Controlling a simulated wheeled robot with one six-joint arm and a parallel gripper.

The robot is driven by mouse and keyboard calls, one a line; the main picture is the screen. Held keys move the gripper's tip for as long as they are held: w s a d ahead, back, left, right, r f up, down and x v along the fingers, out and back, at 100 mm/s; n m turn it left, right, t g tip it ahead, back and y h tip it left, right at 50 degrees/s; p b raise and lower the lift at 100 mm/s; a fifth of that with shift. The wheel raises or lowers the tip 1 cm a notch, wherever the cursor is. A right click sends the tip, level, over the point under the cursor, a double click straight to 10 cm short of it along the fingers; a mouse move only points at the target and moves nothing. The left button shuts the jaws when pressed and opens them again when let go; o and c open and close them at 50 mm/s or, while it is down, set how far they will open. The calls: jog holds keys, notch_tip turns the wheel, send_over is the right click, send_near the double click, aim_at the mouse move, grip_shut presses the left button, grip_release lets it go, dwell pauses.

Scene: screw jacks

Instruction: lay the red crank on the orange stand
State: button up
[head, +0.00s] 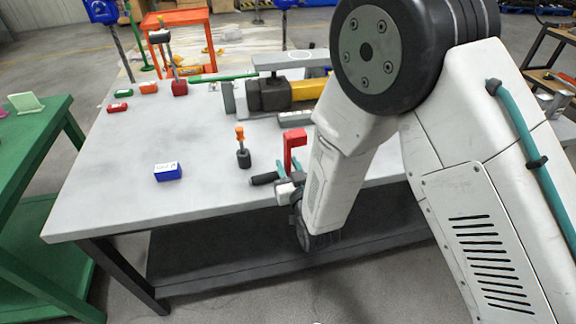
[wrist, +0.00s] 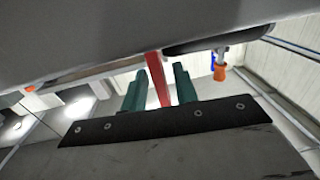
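The red crank (head: 289,150) stands up at the table's front edge, in front of my white arm, its upper end bent over. A black handle (head: 265,179) shows at its lower left. My gripper (head: 287,170) has its teal fingers at the crank's lower part. A small stand with an orange top (head: 240,134) and dark round base is on the table left of the gripper, apart from the crank.
A blue labelled block (head: 168,172) sits left on the grey table (head: 120,180). Small green (head: 123,94), orange (head: 149,88) and red (head: 117,107) blocks line the far left edge. A yellow-and-dark machine (head: 270,95) fills the back. The tabletop between is clear.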

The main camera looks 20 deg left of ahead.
jog(key=shift+r, duration=0.15)
jog(key=v, duration=1.2)
